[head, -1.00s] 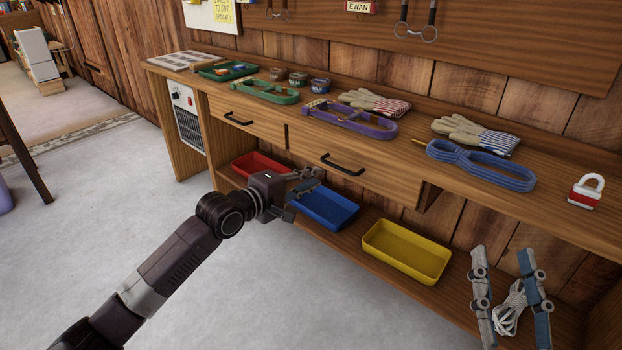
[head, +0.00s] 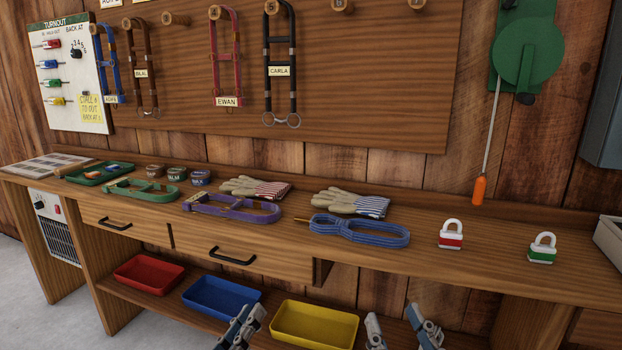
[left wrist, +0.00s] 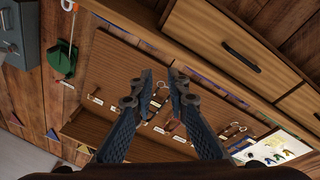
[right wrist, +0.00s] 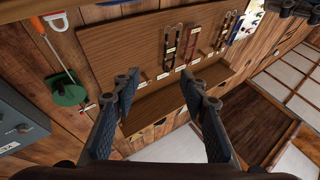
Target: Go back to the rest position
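My left gripper (head: 247,318) shows at the bottom edge of the head view, in front of the gap between the blue tray and the yellow tray. In the left wrist view its fingers (left wrist: 159,82) are apart with nothing between them. My right gripper (head: 393,317) is at the bottom edge to the right of the yellow tray. Its fingers (right wrist: 161,84) are spread wide and empty in the right wrist view. Both grippers point upward in the head view, and the arms behind them are out of frame.
A wooden bench (head: 285,232) holds gloves, halters, tins and padlocks (head: 451,236). A red tray (head: 149,274), blue tray (head: 222,296) and yellow tray (head: 314,324) sit on its lower shelf. A bridle board (head: 350,100) hangs above. Clear floor (head: 20,290) shows at left.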

